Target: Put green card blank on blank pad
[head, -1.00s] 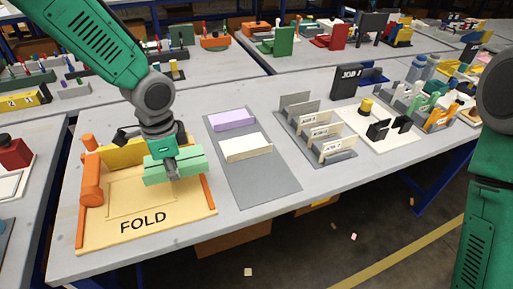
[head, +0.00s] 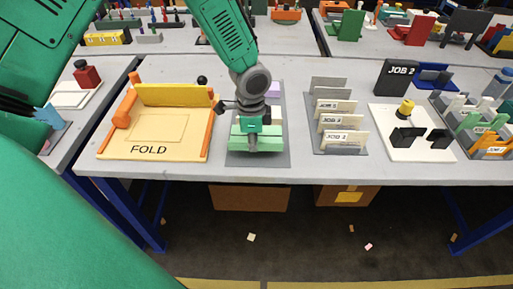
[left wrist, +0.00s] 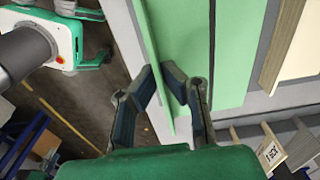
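The green card blank (head: 242,144) is a light green folded piece with a raised strip. It is over the front part of the grey blank pad (head: 275,160); I cannot tell whether it touches the pad. My left gripper (head: 252,147) points down at it. In the left wrist view, the fingers (left wrist: 160,75) are on either side of the raised strip of the green blank (left wrist: 225,50), gripping it. A lavender blank (head: 273,90) lies at the back of the pad, partly behind my arm. My right gripper is not in view.
The cream FOLD board (head: 180,150) with orange sides stands left of the pad. A grey rack (head: 350,150) with JOB cards stands to the right, then a white board (head: 432,153) with black blocks. The table's front edge is close.

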